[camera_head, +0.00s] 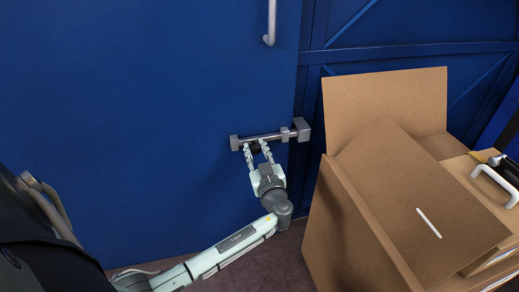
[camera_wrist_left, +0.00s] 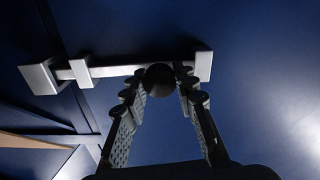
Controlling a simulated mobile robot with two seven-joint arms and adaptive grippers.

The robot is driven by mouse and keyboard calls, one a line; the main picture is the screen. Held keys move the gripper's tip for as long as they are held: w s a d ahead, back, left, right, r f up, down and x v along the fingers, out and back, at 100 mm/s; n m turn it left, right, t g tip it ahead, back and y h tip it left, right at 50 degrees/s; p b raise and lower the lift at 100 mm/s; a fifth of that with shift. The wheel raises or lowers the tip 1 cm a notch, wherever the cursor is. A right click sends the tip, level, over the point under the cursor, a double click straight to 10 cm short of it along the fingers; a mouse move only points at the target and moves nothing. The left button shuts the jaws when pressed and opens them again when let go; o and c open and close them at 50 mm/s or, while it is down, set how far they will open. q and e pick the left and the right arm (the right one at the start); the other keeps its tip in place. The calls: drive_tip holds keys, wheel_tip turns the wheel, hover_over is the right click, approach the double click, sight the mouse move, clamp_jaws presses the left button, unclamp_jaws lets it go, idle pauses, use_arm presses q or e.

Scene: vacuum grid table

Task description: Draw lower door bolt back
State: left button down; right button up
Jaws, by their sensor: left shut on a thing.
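The lower door bolt (camera_head: 275,136) is a grey horizontal bar on the blue door (camera_head: 170,80). It runs between a left bracket (camera_head: 235,143) and a right bracket (camera_head: 285,134), and appears to reach the grey keeper block (camera_head: 302,129) at the door's right edge. My left gripper (camera_head: 257,148) is at the bolt from below, its fingers shut on the round black knob (camera_wrist_left: 159,79). In the left wrist view the bolt bar (camera_wrist_left: 120,70) passes behind the knob, with the keeper block (camera_wrist_left: 40,77) at the left. My right gripper is out of view.
An open cardboard box (camera_head: 350,235) stands close to the right of my left gripper. A wooden case (camera_head: 485,185) with a white handle (camera_head: 497,182) is at the far right. A grey door handle (camera_head: 270,22) is above the bolt. The door left of the bolt is clear.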

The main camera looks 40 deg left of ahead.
sight(241, 143)
use_arm(q)
drive_tip(key=shift+s+a, duration=1.2)
drive_tip(key=shift+s, duration=0.15)
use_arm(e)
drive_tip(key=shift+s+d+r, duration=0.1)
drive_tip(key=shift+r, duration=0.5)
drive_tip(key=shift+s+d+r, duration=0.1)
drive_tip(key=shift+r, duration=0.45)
use_arm(q)
drive_tip(key=c, duration=1.2)
unclamp_jaws()
drive_tip(key=shift+a, duration=0.1)
drive_tip(key=shift+o, duration=0.2)
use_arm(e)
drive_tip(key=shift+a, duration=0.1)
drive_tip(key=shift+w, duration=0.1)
use_arm(q)
drive_tip(key=shift+s+d, duration=0.25)
drive_tip(key=shift+d, duration=0.15)
drive_tip(key=v, duration=1.1)
